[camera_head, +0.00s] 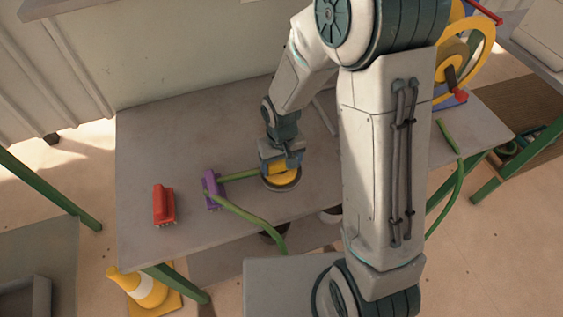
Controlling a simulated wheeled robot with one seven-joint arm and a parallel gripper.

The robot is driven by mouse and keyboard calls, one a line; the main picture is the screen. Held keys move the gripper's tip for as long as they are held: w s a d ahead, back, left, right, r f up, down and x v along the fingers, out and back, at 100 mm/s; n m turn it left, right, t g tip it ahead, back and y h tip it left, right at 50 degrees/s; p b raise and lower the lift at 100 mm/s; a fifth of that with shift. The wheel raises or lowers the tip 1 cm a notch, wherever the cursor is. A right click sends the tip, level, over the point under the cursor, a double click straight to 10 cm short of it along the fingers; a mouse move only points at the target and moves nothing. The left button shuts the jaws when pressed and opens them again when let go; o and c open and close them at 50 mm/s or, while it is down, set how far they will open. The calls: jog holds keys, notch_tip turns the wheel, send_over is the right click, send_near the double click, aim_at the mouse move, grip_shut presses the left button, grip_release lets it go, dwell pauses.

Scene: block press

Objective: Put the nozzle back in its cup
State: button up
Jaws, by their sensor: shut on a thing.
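My gripper (281,165) points down over the middle of the grey table and is shut on a yellow piece at the end of the green hose, which I take to be the nozzle (277,170). Directly below it is a round cup (293,186) with a grey rim and yellow inside. The gripper hides part of both, and I cannot tell whether the nozzle is inside the cup or just above it.
A red brush-like block (163,204) lies on the table (150,150) at left. My arm hides the table's right-middle. The back left is clear.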

aim_at(282, 162)
jog(key=shift+f, duration=0.1)
jog(key=o, duration=1.1)
jog(key=shift+o, duration=0.2)
notch_tip(282, 162, up, 12)
jog(key=s+d+r+m+t, duration=0.3)
jog(key=s+d+r, duration=0.6)
jog(key=s+d, duration=0.3)
jog(key=shift+s, duration=0.15)
